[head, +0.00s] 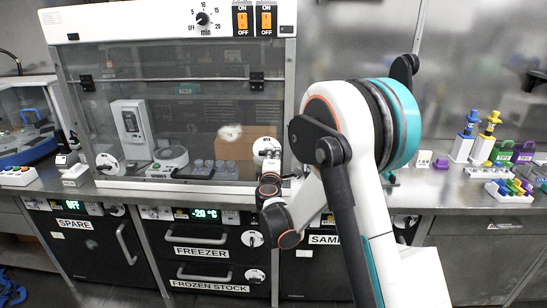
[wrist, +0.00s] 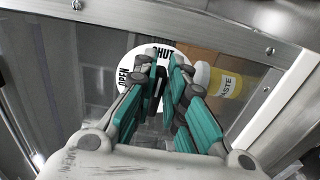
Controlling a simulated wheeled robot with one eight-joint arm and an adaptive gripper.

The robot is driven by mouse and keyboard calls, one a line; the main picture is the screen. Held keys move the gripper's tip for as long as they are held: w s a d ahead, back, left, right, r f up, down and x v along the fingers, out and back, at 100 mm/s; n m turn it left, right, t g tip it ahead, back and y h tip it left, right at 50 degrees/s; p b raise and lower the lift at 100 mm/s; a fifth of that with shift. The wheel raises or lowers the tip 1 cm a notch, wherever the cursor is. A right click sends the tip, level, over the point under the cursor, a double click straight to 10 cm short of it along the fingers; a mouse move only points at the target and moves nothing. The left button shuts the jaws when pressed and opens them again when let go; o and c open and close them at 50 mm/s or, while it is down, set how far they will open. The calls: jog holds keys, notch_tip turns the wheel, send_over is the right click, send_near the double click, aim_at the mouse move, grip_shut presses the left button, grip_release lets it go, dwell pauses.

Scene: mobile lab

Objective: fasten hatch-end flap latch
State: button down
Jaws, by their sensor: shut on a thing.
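The latch at the hatch's right end has a round white dial (wrist: 130,66) lettered OPEN and SHUT, on the clear lower panel. The gripper is shut on this handle. The fingers hide most of the handle, so which word it points at cannot be told.
A yellow-labelled waste container (wrist: 226,84) and a brown box (head: 233,148) stand behind the panel. A metal frame post (wrist: 285,105) runs close to the right of my gripper. A second dial (head: 107,163) is at the hatch's left end. Freezer drawers (head: 203,252) lie below.

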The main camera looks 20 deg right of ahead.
jog(key=c, duration=1.6)
grip_release()
jog(key=shift+c, duration=0.2)
jog(key=shift+s, duration=0.1)
jog(key=v, duration=1.2)
